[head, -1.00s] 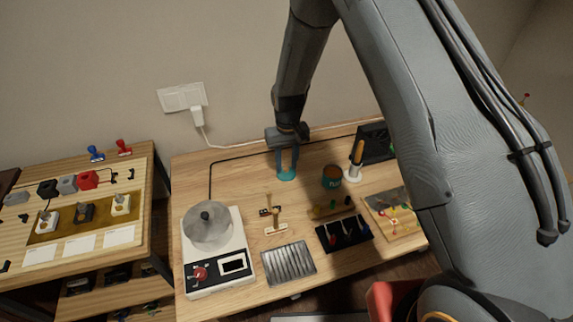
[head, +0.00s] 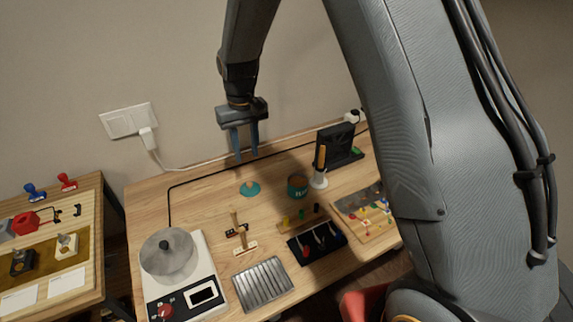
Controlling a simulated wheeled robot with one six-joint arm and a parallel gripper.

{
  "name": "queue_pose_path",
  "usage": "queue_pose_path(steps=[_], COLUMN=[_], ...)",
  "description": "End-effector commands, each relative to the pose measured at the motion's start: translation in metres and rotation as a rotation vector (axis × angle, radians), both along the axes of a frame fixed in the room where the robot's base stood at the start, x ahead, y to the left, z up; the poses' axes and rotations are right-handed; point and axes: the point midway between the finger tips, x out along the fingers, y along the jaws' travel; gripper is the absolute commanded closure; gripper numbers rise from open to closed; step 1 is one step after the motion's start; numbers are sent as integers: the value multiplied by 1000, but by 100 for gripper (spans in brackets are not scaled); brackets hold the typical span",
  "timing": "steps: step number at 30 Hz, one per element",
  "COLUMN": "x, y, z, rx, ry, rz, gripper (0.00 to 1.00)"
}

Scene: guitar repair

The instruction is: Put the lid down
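The teal lid (head: 250,189) lies on the wooden table toward its back, with a small knob-like point on top. My gripper (head: 246,156) is above and slightly behind it in the picture, fingers pointing down and apart, with nothing between them. The lid is clear of the fingers. A teal can (head: 297,187) stands just right of the lid, its top open and brown inside.
Table left of the lid is clear.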

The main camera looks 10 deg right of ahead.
Motion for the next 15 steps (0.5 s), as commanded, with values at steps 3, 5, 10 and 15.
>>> queue_pose_path(steps=[3,5,10,15], x=[-9,-20,-75,-143], y=[-14,-28,-83,-131], z=[9,18,46,63], rx=[1,2,4,5], ry=[-8,-17,-52,-91], rz=[-18,-37,-118,-199], gripper=[68,68,68,68])
